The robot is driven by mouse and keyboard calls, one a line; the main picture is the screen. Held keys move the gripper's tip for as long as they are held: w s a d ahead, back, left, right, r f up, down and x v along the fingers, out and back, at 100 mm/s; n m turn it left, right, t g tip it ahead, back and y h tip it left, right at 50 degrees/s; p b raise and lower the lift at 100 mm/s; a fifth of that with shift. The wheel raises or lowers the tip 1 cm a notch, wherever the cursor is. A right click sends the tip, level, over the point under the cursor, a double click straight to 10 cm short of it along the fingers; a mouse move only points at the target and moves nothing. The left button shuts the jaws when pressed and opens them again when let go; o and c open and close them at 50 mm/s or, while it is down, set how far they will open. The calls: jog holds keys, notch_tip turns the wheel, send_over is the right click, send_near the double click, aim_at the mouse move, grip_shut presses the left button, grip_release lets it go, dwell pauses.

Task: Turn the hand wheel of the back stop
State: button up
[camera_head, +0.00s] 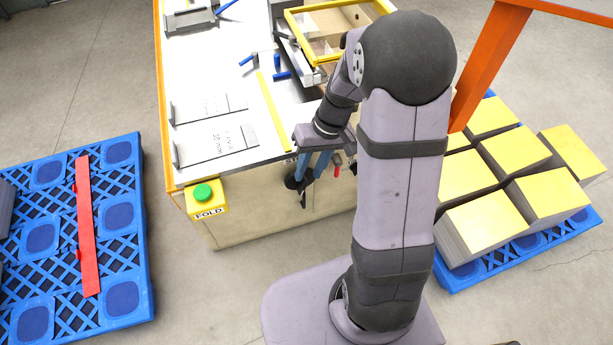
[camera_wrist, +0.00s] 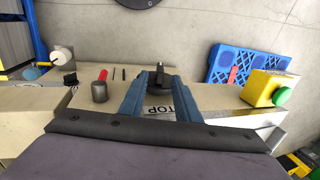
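The hand wheel (camera_wrist: 158,88) is a dark disc with a black handle standing out from it, on the cream front face of the machine. In the head view the dark wheel (camera_head: 291,182) shows partly behind my gripper (camera_head: 308,176). In the wrist view the two blue fingers of my gripper (camera_wrist: 158,80) are apart, one on each side of the handle, with the handle between them. I cannot tell whether either finger touches it. A label ending in "TOP" (camera_wrist: 160,110) is partly hidden by the fingers.
A red-handled lever (camera_head: 337,170) is beside the wheel, to its right in the head view. A yellow FOLD box (camera_head: 207,200) with a green button is at the machine's corner.

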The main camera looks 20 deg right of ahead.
jog(key=shift+d+r, duration=0.15)
jog(key=shift+r, duration=0.3)
jog(key=shift+s, duration=0.15)
jog(key=shift+s+r, duration=0.15)
jog(key=shift+s, duration=0.05)
jog(key=s+a+r+h, duration=0.2)
jog(key=s+r, duration=0.1)
jog(key=s, duration=0.4)
jog(key=y, duration=0.2)
send_over(306, 179)
jog(key=d, duration=0.2)
jog(key=shift+x, duration=4.85)
